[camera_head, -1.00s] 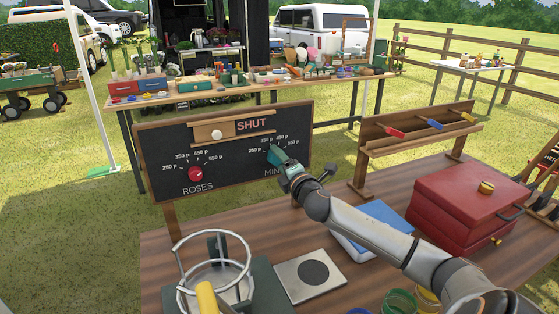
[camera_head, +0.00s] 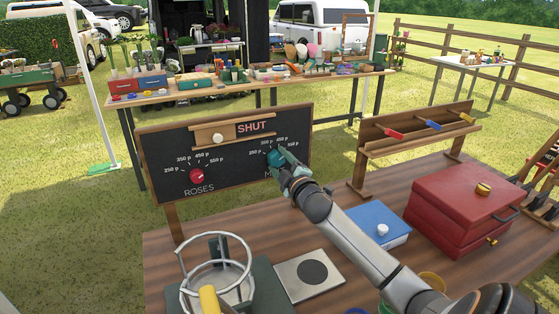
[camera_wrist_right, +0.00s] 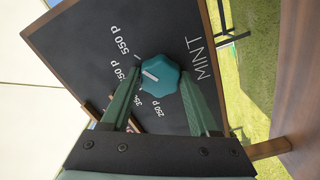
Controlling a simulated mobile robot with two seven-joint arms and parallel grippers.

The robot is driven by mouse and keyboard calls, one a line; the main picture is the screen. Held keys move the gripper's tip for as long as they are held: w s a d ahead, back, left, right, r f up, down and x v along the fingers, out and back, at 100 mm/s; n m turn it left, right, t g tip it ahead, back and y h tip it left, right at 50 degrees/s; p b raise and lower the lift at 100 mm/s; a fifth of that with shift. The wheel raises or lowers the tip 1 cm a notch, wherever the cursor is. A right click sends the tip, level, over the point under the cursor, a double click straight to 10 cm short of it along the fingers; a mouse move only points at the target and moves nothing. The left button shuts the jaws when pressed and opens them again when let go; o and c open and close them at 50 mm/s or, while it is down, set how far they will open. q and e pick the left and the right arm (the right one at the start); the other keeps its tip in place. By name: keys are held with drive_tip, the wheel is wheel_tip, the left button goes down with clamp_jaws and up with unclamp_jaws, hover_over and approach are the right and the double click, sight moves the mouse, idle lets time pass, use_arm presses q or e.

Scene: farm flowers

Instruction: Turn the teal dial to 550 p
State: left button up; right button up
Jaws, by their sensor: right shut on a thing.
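The teal dial (camera_head: 276,157) sits on the right side of the black board (camera_head: 235,178), above the word MINT. In the right wrist view the dial (camera_wrist_right: 160,77) is a lobed knob with a short white pointer mark. The mark points roughly at the 450 p label, perhaps slightly towards 550 p (camera_wrist_right: 124,40); the exact setting is hard to tell. My right gripper (camera_head: 284,160) is shut on the dial, its green fingers on either side of it in the wrist view (camera_wrist_right: 162,85). In the head view it hides part of the dial and the MINT label. My left gripper is not in view.
A red ROSES dial (camera_head: 197,176) is left on the board, below a wooden slider beside SHUT (camera_head: 252,127). A blue box (camera_head: 377,226) and red chest (camera_head: 462,208) stand right of my arm. A wire-ringed stand (camera_head: 217,270) and grey plate (camera_head: 309,274) are in front.

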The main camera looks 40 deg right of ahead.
drive_tip(key=shift+m, duration=0.3)
drive_tip(key=o, duration=1.4)
drive_tip(key=shift+c, duration=0.2)
drive_tip(key=v, duration=1.2)
drive_tip(key=shift+s, duration=0.3)
